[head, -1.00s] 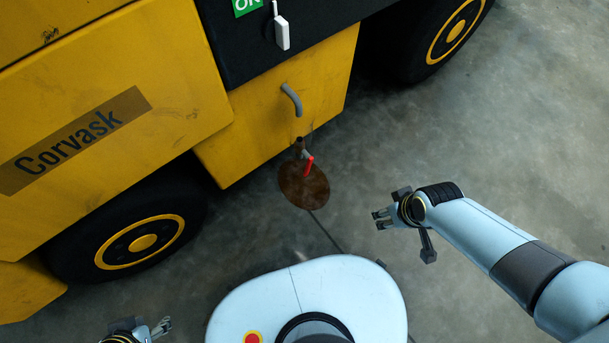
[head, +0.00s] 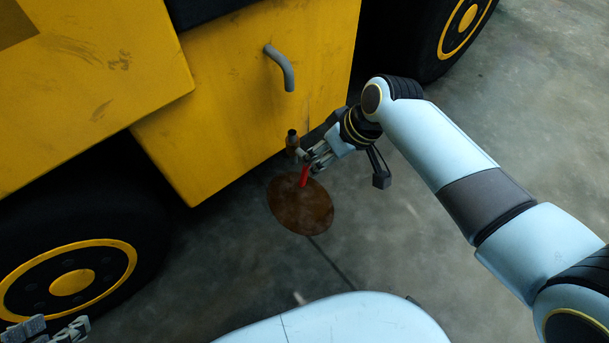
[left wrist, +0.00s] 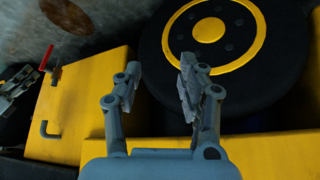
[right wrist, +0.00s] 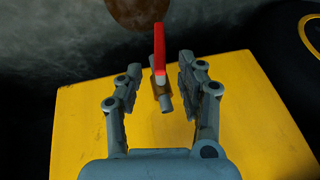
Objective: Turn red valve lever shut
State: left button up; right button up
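My right gripper (head: 310,160) is at the valve. In the right wrist view, the red lever (right wrist: 159,48) stands between the two open fingers (right wrist: 160,85), with clear gaps on both sides, and the valve body (right wrist: 162,92) lies below it. My left gripper (left wrist: 157,85) is open and empty near the big wheel. The red lever also shows small in the left wrist view (left wrist: 46,57).
The yellow machine (head: 230,110) fills the upper left, with a bent grey pipe (head: 280,67) on its panel. A black wheel with a yellow hub (head: 72,283) stands at lower left. A brown round patch (head: 300,212) lies on the floor.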

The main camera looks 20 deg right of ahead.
aim_at(307, 172)
jog(key=b+x, duration=0.2)
jog(key=x, duration=0.2)
jog(key=shift+s+d, duration=0.1)
jog(key=shift+s, duration=0.1)
jog(key=shift+b+x, duration=0.65)
jog(key=shift+x, duration=0.2)
pick_arm(q)
notch_tip(307, 172, down, 5)
jog(key=s+t+b, duration=0.1)
jog(key=t, duration=0.4)
pick_arm(e)
jog(key=shift+w+f, duration=0.25)
jog(key=shift+f, duration=0.4)
jog(key=b+x, duration=0.1)
jog(key=x, duration=0.1)
jog(key=shift+w+a+f+b, duration=0.15)
jog(key=shift+a+f+b, duration=0.1)
jog(key=shift+a+b, duration=0.15)
pick_arm(q)
jog(key=w+d+r+m+t+h, duration=0.1)
jog(key=w+r+t, duration=0.4)
jog(key=w+r, duration=0.2)
jog(key=shift+d+r+t, duration=0.25)
jog(key=shift+r+t, duration=0.05)
jog(key=shift+r, duration=0.4)
pick_arm(e)
jog(key=shift+c, duration=0.4)
grip_shut()
